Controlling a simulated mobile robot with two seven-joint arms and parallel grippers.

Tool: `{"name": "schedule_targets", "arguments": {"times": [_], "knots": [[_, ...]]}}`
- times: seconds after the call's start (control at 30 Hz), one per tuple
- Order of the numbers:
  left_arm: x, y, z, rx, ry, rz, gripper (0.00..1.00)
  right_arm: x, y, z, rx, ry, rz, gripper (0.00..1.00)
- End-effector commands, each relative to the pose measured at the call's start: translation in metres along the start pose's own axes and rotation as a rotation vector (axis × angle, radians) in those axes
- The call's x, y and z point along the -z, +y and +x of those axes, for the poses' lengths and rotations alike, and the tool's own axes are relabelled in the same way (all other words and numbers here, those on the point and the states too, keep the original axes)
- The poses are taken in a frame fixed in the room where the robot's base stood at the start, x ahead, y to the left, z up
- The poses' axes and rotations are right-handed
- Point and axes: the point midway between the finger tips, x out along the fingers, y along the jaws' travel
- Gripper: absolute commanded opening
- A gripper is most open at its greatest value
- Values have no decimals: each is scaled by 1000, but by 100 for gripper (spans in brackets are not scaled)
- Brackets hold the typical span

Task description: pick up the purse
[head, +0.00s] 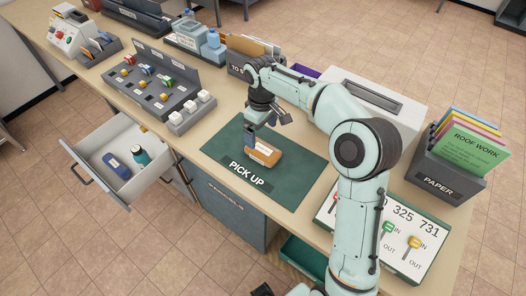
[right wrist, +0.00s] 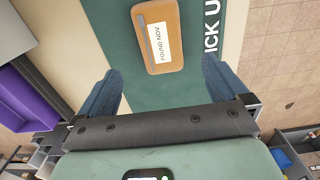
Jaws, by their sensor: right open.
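The purse (head: 264,153) is a small tan-brown pouch with a white label, lying on the green PICK UP mat (head: 290,184). My right gripper (head: 270,121) is open and empty, pointing down just above and behind the purse. In the right wrist view its fingers (right wrist: 162,72) stand wide apart, with the purse just beyond the tips, roughly centred between them. I see no contact with it. My left gripper is not clearly in view.
A grey box (head: 372,100) stands behind my right arm. The PAPER holder (head: 441,180) and a number board (head: 405,240) are to the right. Key racks (head: 155,82) stand left. An open drawer (head: 112,150) holds a blue case and a bottle.

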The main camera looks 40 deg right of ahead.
Motion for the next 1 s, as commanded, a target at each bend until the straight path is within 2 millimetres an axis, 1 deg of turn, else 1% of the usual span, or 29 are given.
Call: {"name": "schedule_targets", "arguments": {"times": [0.03, 0.1, 0.37, 0.5, 0.63, 0.73, 0.93, 0.97, 1.0], "knots": [[-1, -2, 3, 1, -2, -1, 43, -1, 0, 12, 2, -4, 0, 100], [-1, -2, 4, 1, -2, -1, 43, -1, 0, 22, 1, -3, 0, 100], [-2, -3, 6, 1, -3, -1, 43, 0, -1, 41, 1, -2, 0, 100], [-2, -4, 9, 1, -4, -1, 43, -1, -2, 63, 2, -3, 0, 100], [-2, -4, 10, 1, -4, -1, 43, -1, -3, 80, 2, -2, 0, 100], [-2, -4, 10, 1, -5, -1, 43, 0, -3, 85, 1, 1, 0, 100], [-2, -4, 10, 1, -4, -1, 43, 0, -3, 86, 0, 1, 0, 100], [-2, -4, 10, 1, -5, -1, 43, 0, -3, 85, 0, 1, 0, 97], [-2, -4, 10, 1, -4, -1, 43, 0, -3, 85, 0, 1, 0, 84]]}}
